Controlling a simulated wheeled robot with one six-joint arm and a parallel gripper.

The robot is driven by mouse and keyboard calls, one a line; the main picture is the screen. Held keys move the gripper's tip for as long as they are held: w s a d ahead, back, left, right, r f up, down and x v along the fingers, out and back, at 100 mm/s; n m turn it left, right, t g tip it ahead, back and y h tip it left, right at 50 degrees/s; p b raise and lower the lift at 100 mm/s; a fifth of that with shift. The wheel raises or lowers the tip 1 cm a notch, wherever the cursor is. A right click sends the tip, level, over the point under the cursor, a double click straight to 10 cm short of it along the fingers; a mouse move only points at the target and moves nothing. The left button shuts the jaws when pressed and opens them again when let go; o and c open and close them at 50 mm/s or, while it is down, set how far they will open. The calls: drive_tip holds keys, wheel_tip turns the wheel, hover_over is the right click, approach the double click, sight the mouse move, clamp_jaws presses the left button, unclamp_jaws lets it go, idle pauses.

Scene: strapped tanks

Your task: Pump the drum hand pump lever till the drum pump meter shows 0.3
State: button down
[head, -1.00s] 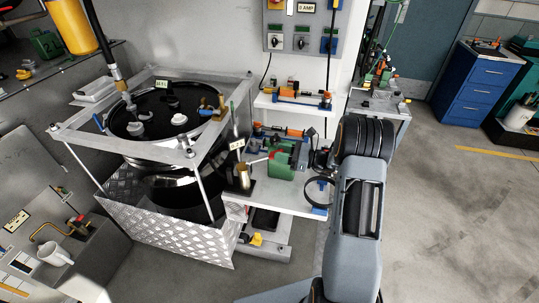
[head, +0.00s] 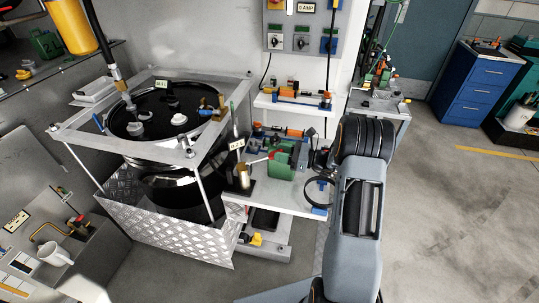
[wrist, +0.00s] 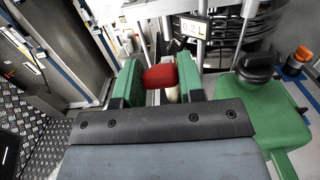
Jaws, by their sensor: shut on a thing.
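The red grip of the pump lever (wrist: 160,76) is between my gripper's two green fingers (wrist: 161,82) in the wrist view; my gripper is shut on it. The meter (wrist: 190,28) is a small pale display behind the grip and reads about 0.2 L. In the head view the meter (head: 237,144) is a small tag too small to read. The brass-coloured pump body (head: 243,177) stands below it, beside the drum. My arm comes in from the right, and the fingertips are hard to make out in the head view.
A black drum (head: 150,125) stands in a grey strapped frame left of the pump. In the wrist view a green body with a black cap (wrist: 258,65) is close to my gripper's right. A white shelf (head: 285,198) lies below. Open floor (head: 460,220) is at right.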

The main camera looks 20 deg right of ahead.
drive_tip(key=shift+s+f, duration=0.15)
drive_tip(key=shift+f, duration=0.05)
drive_tip(key=shift+s+d+f+b, duration=0.15)
drive_tip(key=shift+d+f+b, duration=0.1)
drive_tip(key=shift+f+b, duration=0.35)
drive_tip(key=shift+s+d+f+b, duration=0.1)
drive_tip(key=shift+d+f+b, duration=0.1)
drive_tip(key=shift+f+b, duration=0.45)
drive_tip(key=shift+s+d+f+b, duration=0.15)
drive_tip(key=shift+d+f+b, duration=0.15)
drive_tip(key=shift+f, duration=0.6)
drive_tip(key=shift+s+d+f+b, duration=0.1)
drive_tip(key=shift+f+b, duration=0.45)
drive_tip(key=shift+f, duration=0.25)
drive_tip(key=shift+r, duration=0.1)
drive_tip(key=shift+w+a+r+p, duration=0.2)
drive_tip(key=shift+r+p, duration=0.35)
drive_tip(key=shift+r, duration=0.2)
drive_tip(key=shift+w+a+r+p, duration=0.1)
drive_tip(key=shift+a+r+p, duration=0.15)
drive_tip(key=shift+r+p, duration=0.35)
drive_tip(key=shift+w+a+r+p, duration=0.1)
drive_tip(key=shift+a+r+p, duration=0.1)
drive_tip(key=shift+r+p, duration=0.45)
drive_tip(key=shift+r, duration=0.25)
